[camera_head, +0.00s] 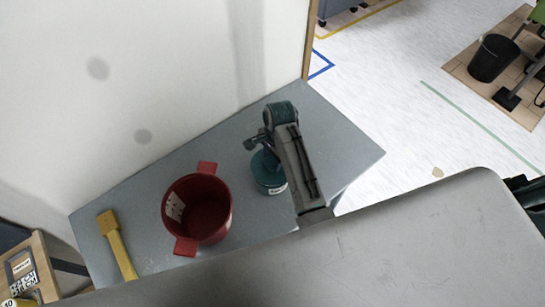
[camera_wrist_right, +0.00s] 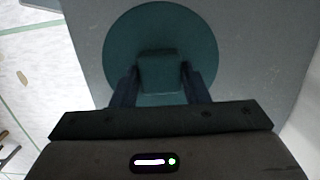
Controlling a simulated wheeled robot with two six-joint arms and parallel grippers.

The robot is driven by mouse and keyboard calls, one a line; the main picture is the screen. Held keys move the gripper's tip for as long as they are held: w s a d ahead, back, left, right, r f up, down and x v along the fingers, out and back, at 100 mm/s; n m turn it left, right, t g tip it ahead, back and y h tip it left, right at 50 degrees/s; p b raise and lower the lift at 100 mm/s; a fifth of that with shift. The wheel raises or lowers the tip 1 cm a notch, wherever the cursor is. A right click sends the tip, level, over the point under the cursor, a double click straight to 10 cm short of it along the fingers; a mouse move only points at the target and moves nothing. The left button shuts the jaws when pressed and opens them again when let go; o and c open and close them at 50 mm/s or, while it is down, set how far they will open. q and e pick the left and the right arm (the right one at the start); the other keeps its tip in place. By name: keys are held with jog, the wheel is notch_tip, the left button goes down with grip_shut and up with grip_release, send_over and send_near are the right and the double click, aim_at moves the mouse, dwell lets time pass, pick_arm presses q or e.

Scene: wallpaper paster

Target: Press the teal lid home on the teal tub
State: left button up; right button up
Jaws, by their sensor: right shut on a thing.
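The teal tub (camera_head: 272,184) stands on the grey table, partly hidden under my right arm. The round teal lid (camera_head: 261,163) is over its top; whether it sits fully down or leaves a gap I cannot tell. In the right wrist view the lid (camera_wrist_right: 125,40) is a wide disc with a block-like knob (camera_wrist_right: 160,68). My right gripper (camera_wrist_right: 160,84) is shut on this knob, one finger on each side. In the head view the right gripper (camera_head: 262,146) is just above the lid. My left gripper is not in view.
A red pot (camera_head: 215,220) with two side handles stands left of the tub. A yellow-handled brush or scraper (camera_head: 119,245) lies at the table's left end. A pale wall (camera_head: 130,90) rises behind the grey table (camera_head: 340,150). The table's right end is clear.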

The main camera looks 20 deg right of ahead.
jog(key=shift+f+b, duration=0.3)
jog(key=shift+f, duration=0.8)
jog(key=o, duration=1)
jog(key=shift+o, duration=0.2)
